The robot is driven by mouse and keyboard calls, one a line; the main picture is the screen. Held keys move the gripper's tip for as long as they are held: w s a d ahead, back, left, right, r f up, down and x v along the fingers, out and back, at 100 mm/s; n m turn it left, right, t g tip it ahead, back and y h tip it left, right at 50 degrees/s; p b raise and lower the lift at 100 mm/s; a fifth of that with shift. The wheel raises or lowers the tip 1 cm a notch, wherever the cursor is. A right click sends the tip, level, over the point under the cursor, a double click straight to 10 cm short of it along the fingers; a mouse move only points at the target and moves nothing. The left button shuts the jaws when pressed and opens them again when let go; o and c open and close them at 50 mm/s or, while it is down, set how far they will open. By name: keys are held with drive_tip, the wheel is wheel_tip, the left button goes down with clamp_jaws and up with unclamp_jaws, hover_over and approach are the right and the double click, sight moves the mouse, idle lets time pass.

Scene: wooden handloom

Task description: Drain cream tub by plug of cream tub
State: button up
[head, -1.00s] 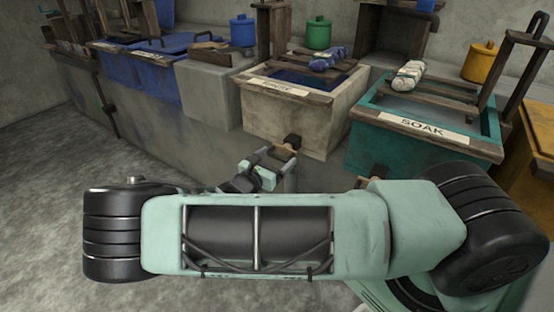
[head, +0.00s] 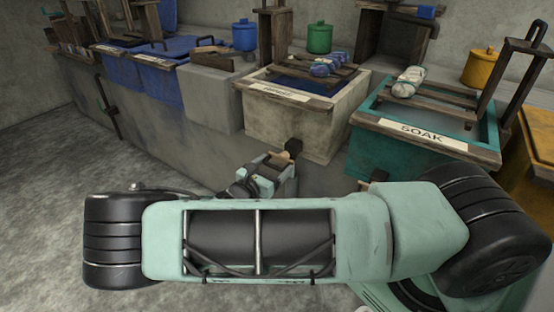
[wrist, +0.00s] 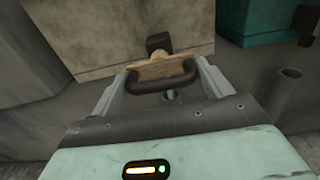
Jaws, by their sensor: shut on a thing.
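The cream tub (head: 300,125) stands mid-scene in the head view, with blue liquid inside and a label on its front board. A dark block (head: 294,146) sticks out low on its front; it also shows in the wrist view (wrist: 158,42). The plug of the cream tub (wrist: 160,66) is a pale wooden piece with a dark looped handle, right in front of the block. My gripper (wrist: 165,84) is shut on the plug's handle. I cannot tell whether the plug still sits in the block. In the head view my gripper (head: 280,162) is just below the block.
The teal tub (head: 420,152) marked SOAK stands to the right, with a wooden rack and rolled cloth on it. Blue tubs (head: 150,85) and a grey block (head: 208,98) stand to the left. A grey upright pipe (wrist: 289,88) is right of my gripper. The floor at left is clear.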

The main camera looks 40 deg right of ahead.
drive_tip(key=o, duration=1)
drive_tip(key=p+v, duration=0.2)
drive_tip(key=v, duration=1.5)
drive_tip(key=shift+a, duration=0.15)
drive_tip(key=shift+s, duration=0.15)
drive_tip(key=s+a+r+m+g+y, duration=0.35)
drive_tip(key=s+r+m+y, duration=0.35)
drive_tip(key=s+r+y, duration=0.35)
drive_tip(key=s+a+r+m+g+y, duration=0.35)
drive_tip(key=s+r+m+y, duration=0.35)
drive_tip(key=s+r, duration=0.5)
drive_tip(key=shift+t, duration=0.4)
drive_tip(key=r+p, duration=0.7)
drive_tip(key=p, duration=0.1)
drive_tip(key=r+p, duration=0.8)
drive_tip(key=s+r+p, duration=0.1)
drive_tip(key=r+p, duration=0.7)
drive_tip(key=p, duration=0.1)
drive_tip(key=shift+a+r, duration=0.15)
drive_tip(key=shift+r, duration=0.05)
